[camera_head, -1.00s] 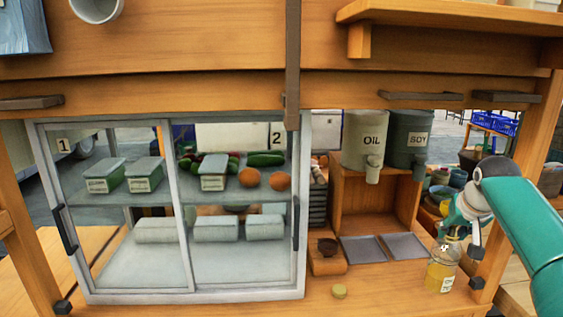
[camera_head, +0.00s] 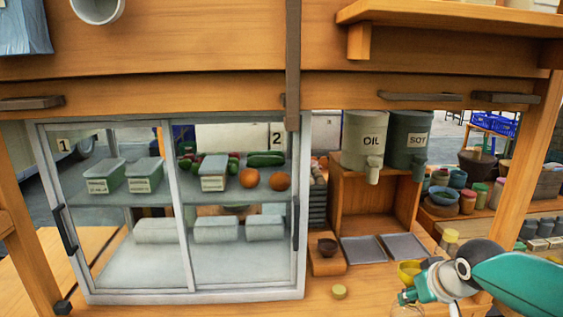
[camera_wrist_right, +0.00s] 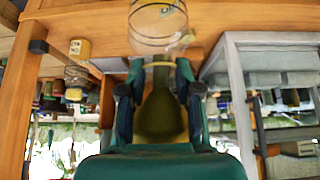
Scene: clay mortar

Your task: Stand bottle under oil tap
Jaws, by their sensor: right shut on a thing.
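The grey-green oil container (camera_head: 364,138), marked OIL, hangs beside the dark SOY container (camera_head: 408,140). The oil tap (camera_head: 373,172) is its pale spout at the bottom. My right gripper (camera_head: 413,292) is low at the counter front, right of the tap and nearer to me. It is shut on a clear bottle (camera_head: 404,302), mostly hidden and cut off in the head view. A yellow funnel-like part (camera_head: 408,271) shows above the bottle. In the right wrist view, both fingers (camera_wrist_right: 160,78) flank this part, with the clear bottle (camera_wrist_right: 158,28) beyond. My left gripper is not in view.
A wooden niche (camera_head: 373,207) stands below the taps, with two grey trays (camera_head: 382,247) in front. A small round yellowish piece (camera_head: 339,291) lies in front. The glass case (camera_head: 180,297) fills the left.

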